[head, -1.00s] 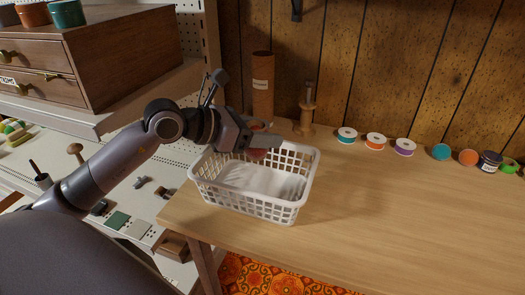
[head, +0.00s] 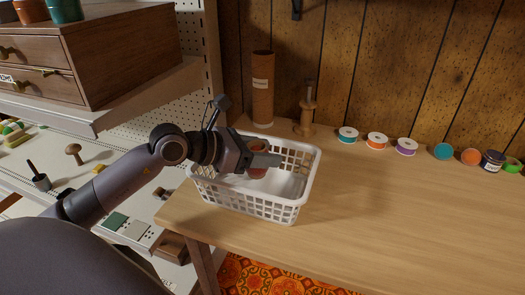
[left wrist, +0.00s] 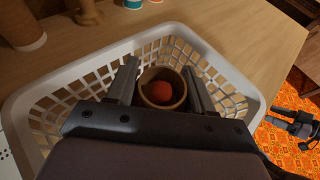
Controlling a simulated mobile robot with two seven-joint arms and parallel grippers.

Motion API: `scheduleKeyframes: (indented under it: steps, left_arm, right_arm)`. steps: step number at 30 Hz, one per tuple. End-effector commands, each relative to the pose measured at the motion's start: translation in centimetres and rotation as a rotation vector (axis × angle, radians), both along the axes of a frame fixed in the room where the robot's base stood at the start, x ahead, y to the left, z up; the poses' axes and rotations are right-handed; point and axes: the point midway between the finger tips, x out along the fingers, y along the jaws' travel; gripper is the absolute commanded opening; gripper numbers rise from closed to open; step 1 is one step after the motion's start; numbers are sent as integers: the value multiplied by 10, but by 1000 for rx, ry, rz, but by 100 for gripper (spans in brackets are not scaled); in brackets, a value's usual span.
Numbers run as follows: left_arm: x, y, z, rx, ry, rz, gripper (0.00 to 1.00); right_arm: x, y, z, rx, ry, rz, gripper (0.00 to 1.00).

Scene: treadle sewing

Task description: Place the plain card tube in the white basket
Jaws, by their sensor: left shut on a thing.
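The plain card tube (left wrist: 154,104) is between the fingers of my left gripper (head: 268,161), which is shut on it. In the left wrist view I look into its round open end, where something orange-red shows inside. In the head view the tube (head: 257,173) hangs below the fingers, inside the outline of the white basket (head: 265,207). I cannot tell whether it touches the basket floor. The basket stands on the wooden table and also shows in the left wrist view (left wrist: 60,88). A dark part, perhaps my right gripper (left wrist: 296,126), shows small over the carpet; its jaws are unclear.
A tall labelled brown tube (head: 263,95) and a wooden spindle (head: 307,112) stand behind the basket. The table (head: 400,220) is clear right of the basket.

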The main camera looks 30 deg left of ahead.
Motion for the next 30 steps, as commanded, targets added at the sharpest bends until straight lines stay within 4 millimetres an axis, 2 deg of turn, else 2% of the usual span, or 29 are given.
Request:
scheduleKeyframes:
  steps: [2,3,5,6,15,21,23,30]
  left_arm:
    - [0,0,-1,0,0,0,24]
    - [0,0,-1,0,0,0,55]
    - [0,0,-1,0,0,0,75]
    - [0,0,0,0,0,0,77]
    - [0,0,1,0,0,0,77]
    - [0,0,18,0,-1,0,77]
    - [-8,5,14,2,1,1,77]
    - [-33,21,25,1,3,1,77]
  right_arm:
    - [0,0,-1,-1,1,1,60]
    - [0,0,-1,-1,1,1,60]
    - [0,0,-1,-2,1,1,60]
    - [0,-1,-1,-2,2,1,60]
    - [-1,-1,1,-4,2,3,60]
    - [-1,-1,15,-4,2,3,60]
    - [-1,-1,10,-3,0,2,60]
    - [-1,-1,6,-4,3,3,60]
